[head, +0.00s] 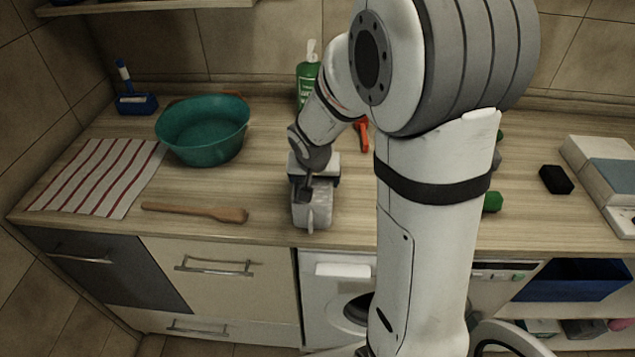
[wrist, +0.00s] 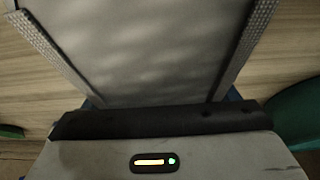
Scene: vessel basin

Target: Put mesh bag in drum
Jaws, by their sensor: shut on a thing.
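My gripper (head: 312,205) is shut on a pale grey, soft-looking thing, which I take to be the mesh bag (head: 320,214). The bag hangs over the worktop near its front edge; I cannot tell if it touches the wood. In the wrist view the bag (wrist: 155,45) fills the space between both fingers. The washing machine (head: 320,285) is below the worktop. Its dark drum opening (head: 356,309) shows only at its left side; my arm hides the rest. A round ring at the lower right, apparently the open door (head: 510,337), is partly cut off.
A teal basin (head: 203,130), striped cloth (head: 100,178) and wooden spoon (head: 195,212) lie left of the gripper. A green bottle (head: 307,82) and orange-red tool (head: 362,135) are behind. A black block (head: 556,180) and blue bin (head: 572,280) are right.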

